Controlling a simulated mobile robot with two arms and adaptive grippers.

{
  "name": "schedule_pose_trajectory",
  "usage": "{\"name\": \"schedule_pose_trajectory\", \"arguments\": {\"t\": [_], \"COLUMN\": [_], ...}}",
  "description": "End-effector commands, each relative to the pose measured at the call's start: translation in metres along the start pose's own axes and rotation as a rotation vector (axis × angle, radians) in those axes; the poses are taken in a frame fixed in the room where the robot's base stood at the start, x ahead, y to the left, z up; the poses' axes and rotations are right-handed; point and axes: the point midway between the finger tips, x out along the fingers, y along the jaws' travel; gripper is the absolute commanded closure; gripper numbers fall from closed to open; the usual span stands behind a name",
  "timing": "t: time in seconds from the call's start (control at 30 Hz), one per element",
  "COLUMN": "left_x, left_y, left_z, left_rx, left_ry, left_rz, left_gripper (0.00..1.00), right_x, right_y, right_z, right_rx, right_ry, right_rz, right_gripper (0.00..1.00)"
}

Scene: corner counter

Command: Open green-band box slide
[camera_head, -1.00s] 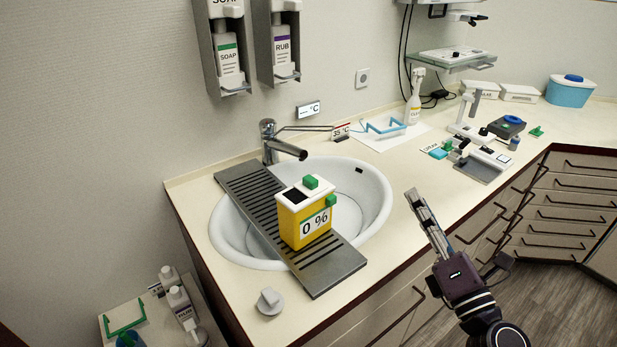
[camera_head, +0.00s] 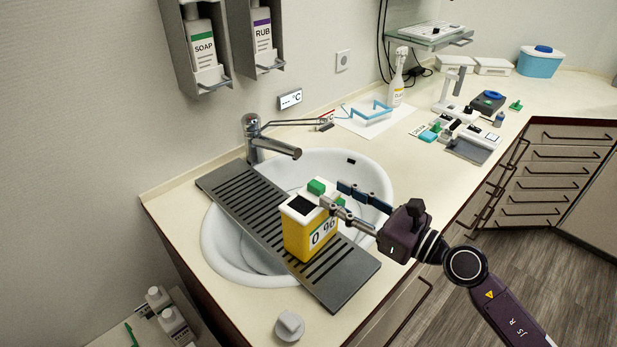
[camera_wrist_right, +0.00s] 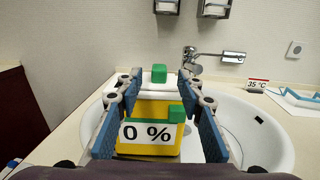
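The green-band box (camera_head: 297,240) is yellow with a white top, a dark opening and a "0 %" label. It stands upright on the grey slatted rack across the sink. A green block (camera_head: 317,187) sits on its top, and a green tab (camera_wrist_right: 176,114) shows on its front side. My right gripper (camera_head: 334,193) is open at the right side of the box. In the right wrist view its blue-padded fingers (camera_wrist_right: 158,118) stand left and right of the box, with the front tab between them. I cannot tell whether they touch it. My left gripper is not in view.
The rack (camera_head: 345,287) spans the white sink (camera_head: 215,262), with the tap (camera_head: 262,140) behind. A round grey knob (camera_head: 289,326) sits near the front counter edge. Spray bottle (camera_head: 398,78) and small devices (camera_head: 472,142) stand farther right. The counter right of the sink is mostly clear.

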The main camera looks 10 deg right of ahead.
Motion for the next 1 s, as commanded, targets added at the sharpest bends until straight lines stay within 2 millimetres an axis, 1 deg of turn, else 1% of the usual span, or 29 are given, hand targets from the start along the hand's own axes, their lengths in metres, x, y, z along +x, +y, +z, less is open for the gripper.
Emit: {"name": "schedule_pose_trajectory", "arguments": {"t": [0.03,0.2,0.3,0.4,0.53,0.77,1.0], "left_x": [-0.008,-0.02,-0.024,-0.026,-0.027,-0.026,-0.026], "left_y": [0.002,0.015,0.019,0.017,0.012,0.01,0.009], "left_z": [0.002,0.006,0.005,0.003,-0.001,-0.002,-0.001], "left_rx": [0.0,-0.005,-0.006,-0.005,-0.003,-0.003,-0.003], "left_ry": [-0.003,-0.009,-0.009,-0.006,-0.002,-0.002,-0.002], "left_rz": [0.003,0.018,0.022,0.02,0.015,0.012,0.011], "left_gripper": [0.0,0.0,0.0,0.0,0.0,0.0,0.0], "right_x": [0.009,0.037,0.051,0.06,0.065,0.065,0.065], "right_y": [0.0,0.0,0.0,0.001,0.001,0.001,0.001], "right_z": [0.006,0.006,0.005,0.003,0.002,0.001,0.001], "right_rx": [0.002,0.003,0.004,0.003,0.002,0.002,0.002], "right_ry": [-0.004,-0.004,-0.004,-0.002,-0.002,-0.002,-0.002], "right_rz": [0.0,0.0,0.0,0.001,0.001,0.001,0.001], "right_gripper": [0.65,0.65,0.65,0.65,0.65,0.65,0.92]}}
